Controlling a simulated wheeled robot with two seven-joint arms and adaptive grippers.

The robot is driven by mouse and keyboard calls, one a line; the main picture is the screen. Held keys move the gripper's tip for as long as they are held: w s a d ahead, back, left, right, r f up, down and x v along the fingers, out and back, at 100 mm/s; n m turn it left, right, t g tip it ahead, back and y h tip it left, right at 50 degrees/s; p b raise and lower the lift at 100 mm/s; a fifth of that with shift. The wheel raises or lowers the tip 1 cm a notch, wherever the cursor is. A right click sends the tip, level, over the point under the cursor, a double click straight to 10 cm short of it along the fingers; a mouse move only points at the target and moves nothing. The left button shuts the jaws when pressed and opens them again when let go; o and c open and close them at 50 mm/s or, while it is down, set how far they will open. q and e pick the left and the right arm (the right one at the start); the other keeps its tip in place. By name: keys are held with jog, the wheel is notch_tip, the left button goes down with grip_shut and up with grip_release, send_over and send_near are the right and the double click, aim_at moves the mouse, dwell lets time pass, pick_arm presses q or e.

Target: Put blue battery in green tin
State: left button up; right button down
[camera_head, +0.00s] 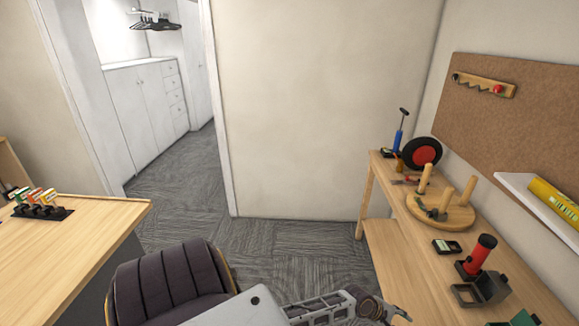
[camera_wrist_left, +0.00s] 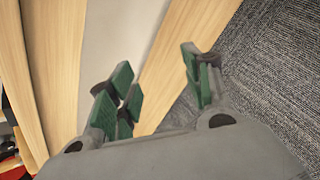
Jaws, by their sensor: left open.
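I cannot make out a blue battery or a green tin in either view. A green object (camera_head: 523,318) is cut off by the bottom edge at the right of the head view, and I cannot tell what it is. My left gripper (camera_wrist_left: 157,78) shows in the left wrist view with its green-padded fingers spread apart and nothing between them. Pale wood edges and grey carpet lie beyond it.
A workbench (camera_head: 398,265) at the right carries a wooden peg stand (camera_head: 455,218), a red-and-black torch-like item (camera_head: 480,253), a dark meter-like box (camera_head: 447,247) and a blue pump-like tool (camera_head: 398,140). A wooden table (camera_head: 75,245) stands left, with a dark chair (camera_head: 165,283) beside it.

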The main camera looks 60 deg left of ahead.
pick_arm(q)
jog(key=s+a+f+m+g+y, duration=0.25)
jog(key=s+f+m, duration=0.25)
jog(key=s+f, duration=0.55)
jog(key=s+a+f+m+g+y, duration=0.1)
jog(key=s+a+f+m, duration=0.3)
jog(key=s+f, duration=0.65)
jog(key=s+f+m+g, duration=0.1)
jog(key=s+f+m, duration=0.3)
jog(key=s, duration=0.5)
jog(key=s+f+m+g+y, duration=0.1)
jog(key=s+f+m, duration=0.3)
jog(key=s, duration=0.6)
jog(key=s+f+m+g, duration=0.1)
jog(key=s+f+m, duration=0.3)
jog(key=s+f, duration=0.4)
jog(key=shift+s+d+m, duration=0.15)
jog(key=shift+s+m, duration=0.25)
jog(key=shift+s, duration=0.8)
jog(key=shift+y, duration=0.25)
